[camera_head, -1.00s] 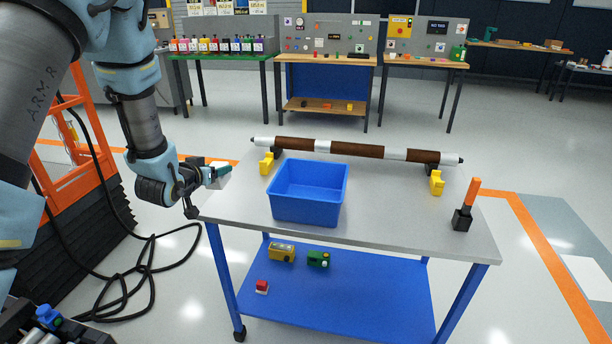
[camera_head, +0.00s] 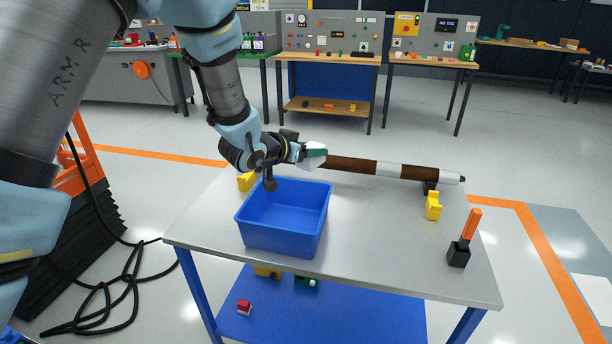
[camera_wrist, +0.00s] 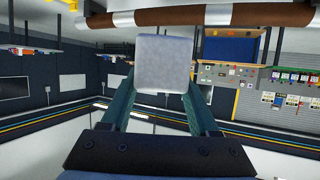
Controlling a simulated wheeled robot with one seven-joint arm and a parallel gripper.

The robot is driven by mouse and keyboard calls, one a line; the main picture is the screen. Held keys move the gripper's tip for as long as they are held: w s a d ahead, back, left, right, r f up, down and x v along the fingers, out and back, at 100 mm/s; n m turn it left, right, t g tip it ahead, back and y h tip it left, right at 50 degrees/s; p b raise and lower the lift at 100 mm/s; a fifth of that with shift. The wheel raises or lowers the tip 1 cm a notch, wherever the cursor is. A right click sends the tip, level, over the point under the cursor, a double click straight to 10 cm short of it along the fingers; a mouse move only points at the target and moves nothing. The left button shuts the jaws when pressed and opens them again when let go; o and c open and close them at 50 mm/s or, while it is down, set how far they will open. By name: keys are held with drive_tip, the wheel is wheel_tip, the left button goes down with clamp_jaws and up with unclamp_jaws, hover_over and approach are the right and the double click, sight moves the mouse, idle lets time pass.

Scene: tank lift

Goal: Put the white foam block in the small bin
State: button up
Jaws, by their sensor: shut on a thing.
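The white foam block (camera_head: 316,150) is held at the tip of my gripper (camera_head: 310,155). In the wrist view, the foam block (camera_wrist: 164,63) sits between the two green fingers of my gripper (camera_wrist: 163,88), which are shut on it. The small bin is a blue open box (camera_head: 284,240) on the near left part of the table. The part of its inside that I see looks empty. My gripper is above the bin's far right rim, pointing right, and the block is higher than the rim.
The bin stands on a grey table (camera_head: 380,240). A brown and white roller (camera_head: 395,169) lies along the back edge between yellow brackets (camera_head: 433,206). An orange-handled tool in a black base (camera_head: 465,238) stands at the right. The table's middle right is clear.

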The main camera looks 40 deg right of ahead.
wheel_tip(320, 180, down, 6)
drive_tip(key=p, duration=0.1)
drive_tip(key=shift+f, duration=0.2)
drive_tip(key=shift+f, duration=0.1)
drive_tip(key=shift+f, duration=0.35)
drive_tip(key=shift+f+b, duration=0.2)
drive_tip(key=shift+b, duration=0.25)
drive_tip(key=o, duration=1.3)
drive_tip(key=shift+r, duration=0.15)
